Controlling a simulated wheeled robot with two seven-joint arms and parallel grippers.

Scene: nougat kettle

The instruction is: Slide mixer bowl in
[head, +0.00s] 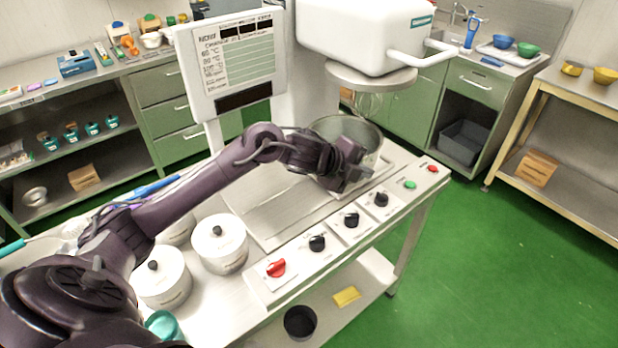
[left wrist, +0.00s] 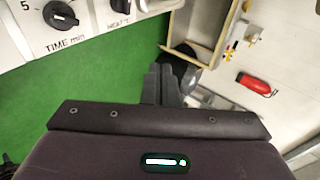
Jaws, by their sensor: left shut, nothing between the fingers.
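The mixer bowl (head: 372,136) is a shiny, round, open bowl on the worktop of the mixer station in the head view. It stands beneath the white mixer head (head: 365,35), and the wire whisk (head: 368,105) hangs at its opening. My left gripper (head: 350,182) is in front of the bowl and hides part of its near side. I cannot tell whether it touches the bowl. In the left wrist view its fingers (left wrist: 160,84) are together with nothing between them. The bowl does not show in that view. My right gripper is not in view.
A control strip with a red knob (head: 275,268) and several dark knobs runs along the front edge. White lidded pots (head: 219,243) stand at the left, by my arm. A display panel (head: 232,62) rises behind. Green floor is clear at the right.

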